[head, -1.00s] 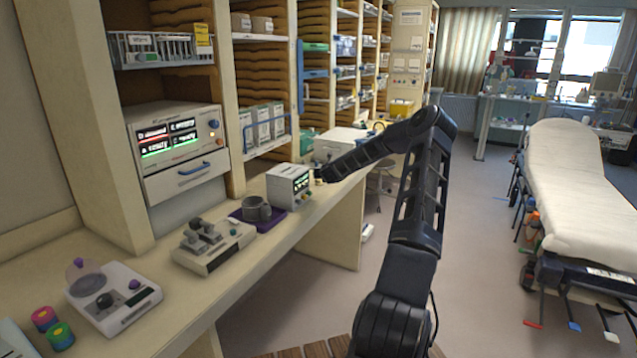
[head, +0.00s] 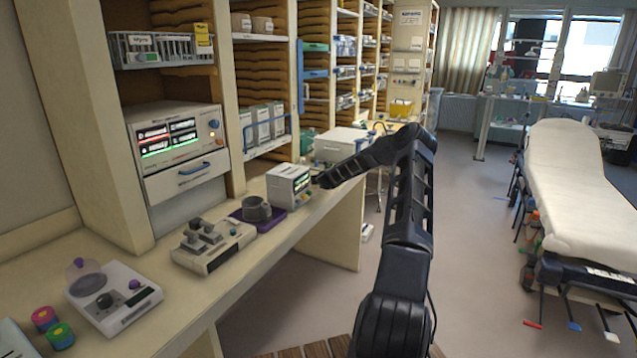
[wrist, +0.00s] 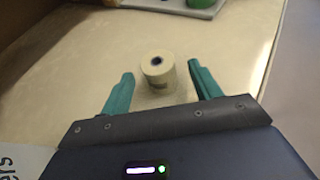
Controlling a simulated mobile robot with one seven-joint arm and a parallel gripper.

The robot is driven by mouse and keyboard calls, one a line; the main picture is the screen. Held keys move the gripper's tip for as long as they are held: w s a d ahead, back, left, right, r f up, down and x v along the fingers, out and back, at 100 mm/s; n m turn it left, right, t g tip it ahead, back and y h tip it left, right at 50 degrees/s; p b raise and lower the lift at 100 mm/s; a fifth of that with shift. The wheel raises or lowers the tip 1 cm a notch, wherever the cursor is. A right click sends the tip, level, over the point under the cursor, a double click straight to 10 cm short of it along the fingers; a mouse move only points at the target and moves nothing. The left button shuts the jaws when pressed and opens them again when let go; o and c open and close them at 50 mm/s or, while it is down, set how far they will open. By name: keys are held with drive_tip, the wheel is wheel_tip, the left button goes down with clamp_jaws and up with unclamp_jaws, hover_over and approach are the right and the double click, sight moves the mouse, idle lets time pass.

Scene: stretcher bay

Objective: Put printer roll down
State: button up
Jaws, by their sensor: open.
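The printer roll (wrist: 158,74) is a small cream cylinder with a dark core hole, standing upright on the pale counter (wrist: 75,60) in the wrist view. My gripper (wrist: 161,70) has its two teal fingers apart, one on each side of the roll, with a visible gap on both sides. I cannot make out the roll in the head view.
A grey mug (head: 256,209) on a purple mat and a white instrument (head: 212,245) stand nearer on the counter. A white box-like unit (head: 338,146) is beyond my gripper. A stretcher (head: 580,190) stands at right across open floor. The wrist view shows bare counter around the roll.

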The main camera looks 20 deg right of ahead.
drive_tip(key=shift+f+x, duration=0.2)
drive_tip(key=shift+x, duration=1.6)
drive_tip(key=shift+s, duration=0.1)
drive_tip(key=c, duration=1.2)
drive_tip(key=shift+o, duration=0.2)
drive_tip(key=shift+r, duration=0.1)
wheel_tip(320, 180, up, 20)
